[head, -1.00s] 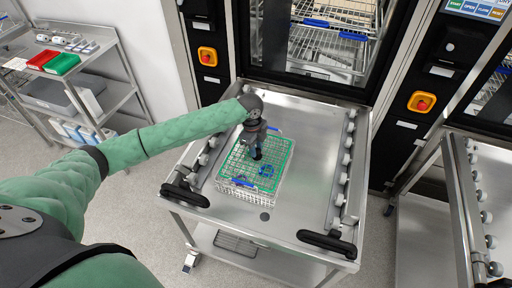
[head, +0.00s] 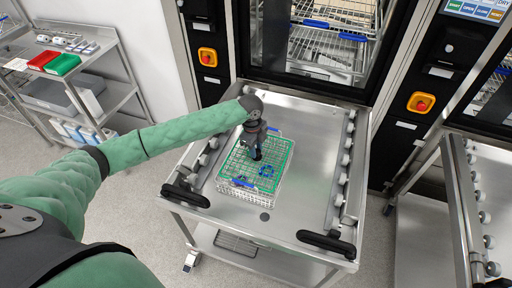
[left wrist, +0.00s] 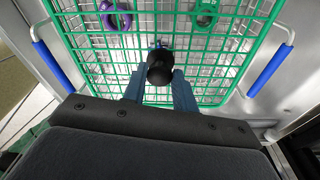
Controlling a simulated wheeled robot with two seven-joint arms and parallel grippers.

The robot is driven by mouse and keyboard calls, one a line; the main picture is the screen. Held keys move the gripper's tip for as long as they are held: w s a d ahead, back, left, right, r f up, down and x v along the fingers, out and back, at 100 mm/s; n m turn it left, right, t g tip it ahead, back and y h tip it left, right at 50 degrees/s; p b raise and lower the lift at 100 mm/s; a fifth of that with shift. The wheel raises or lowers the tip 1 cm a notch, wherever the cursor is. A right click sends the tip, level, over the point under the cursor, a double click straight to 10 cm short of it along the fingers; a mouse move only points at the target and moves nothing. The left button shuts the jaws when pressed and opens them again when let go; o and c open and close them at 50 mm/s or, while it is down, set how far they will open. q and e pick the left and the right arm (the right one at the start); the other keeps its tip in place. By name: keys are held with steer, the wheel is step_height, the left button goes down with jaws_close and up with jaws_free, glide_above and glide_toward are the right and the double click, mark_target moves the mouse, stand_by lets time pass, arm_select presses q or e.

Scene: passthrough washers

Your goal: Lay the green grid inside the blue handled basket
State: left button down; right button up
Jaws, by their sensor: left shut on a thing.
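The green grid (head: 279,158) is a wire mesh lying level at the top of the basket; it also shows in the left wrist view (left wrist: 130,54). The blue handled basket (head: 236,200) is silver wire and sits on the steel cart top. In the left wrist view its blue handles, one at the left (left wrist: 52,66) and one at the right (left wrist: 270,70), flank the grid. My left gripper (head: 257,154) points down over the grid's middle and is shut on its black knob (left wrist: 160,67). I cannot tell whether the grid rests fully on the basket. My right gripper is out of view.
A purple ring (left wrist: 116,17) and a green ring-shaped item (left wrist: 205,13) show at the grid. The steel cart (head: 315,130) has roller rails at its sides and free room around the basket. A washer (head: 325,50) stands behind; a shelf rack (head: 100,80) stands at left.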

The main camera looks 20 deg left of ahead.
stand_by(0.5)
arm_select(q)
steer(key=shift+p, duration=0.35)
steer(key=shift+f+b, duration=0.85)
steer(key=shift+f, duration=1.9)
steer(key=c, duration=1)
jaws_free()
steer(key=shift+c, duration=0.2)
